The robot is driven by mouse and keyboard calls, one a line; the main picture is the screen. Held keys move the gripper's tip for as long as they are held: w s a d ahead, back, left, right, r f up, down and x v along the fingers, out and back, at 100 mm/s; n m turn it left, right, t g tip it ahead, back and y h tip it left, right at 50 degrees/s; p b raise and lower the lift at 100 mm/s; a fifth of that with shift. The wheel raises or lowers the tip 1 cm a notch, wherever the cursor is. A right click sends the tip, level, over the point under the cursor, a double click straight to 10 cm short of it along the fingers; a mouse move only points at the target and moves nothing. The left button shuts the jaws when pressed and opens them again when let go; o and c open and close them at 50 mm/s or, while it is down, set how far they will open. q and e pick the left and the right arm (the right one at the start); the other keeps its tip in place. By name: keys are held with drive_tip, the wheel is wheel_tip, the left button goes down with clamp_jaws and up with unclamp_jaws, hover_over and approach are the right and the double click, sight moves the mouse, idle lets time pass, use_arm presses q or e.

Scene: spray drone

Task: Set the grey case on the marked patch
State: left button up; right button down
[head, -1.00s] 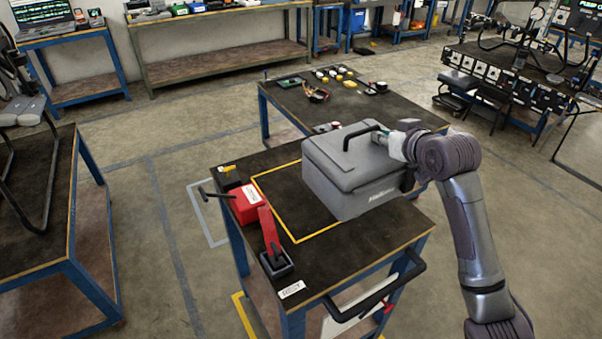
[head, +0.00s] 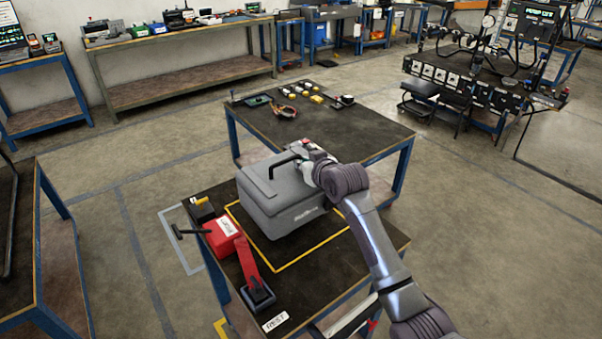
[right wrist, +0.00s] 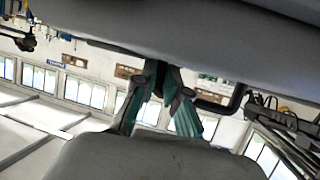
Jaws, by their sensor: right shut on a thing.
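The grey case (head: 283,212) is upright over the patch outlined in yellow (head: 312,249) on the near workbench. Yellow line shows along the case's left, front and right; its far part is hidden behind the case. I cannot tell whether the case's underside touches the bench top. My right gripper (head: 308,158) is at the black handle (head: 284,163) on the lid and is shut on the case there. In the right wrist view the teal fingers (right wrist: 165,108) show beside the dark handle. My left gripper is not in view.
A red device (head: 222,237) with a red strap and a dark block (head: 258,294) stands left of the patch. A REST label (head: 275,321) lies at the bench's front corner. Another bench (head: 330,127) with small parts stands just behind. The bench top right of the outline is clear.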

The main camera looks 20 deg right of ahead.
sight(301, 175)
drive_tip(key=shift+w+a, duration=0.2)
drive_tip(key=shift+a, duration=0.05)
drive_tip(key=shift+f, duration=0.15)
drive_tip(key=shift+f+p, duration=0.65)
drive_tip(key=shift+f, duration=1.2)
drive_tip(key=c, duration=1.6)
unclamp_jaws()
drive_tip(key=shift+s+f, duration=0.1)
drive_tip(key=shift+f, duration=0.1)
drive_tip(key=o, duration=0.4)
drive_tip(key=shift+s+r, duration=0.1)
drive_tip(key=shift+r, duration=0.05)
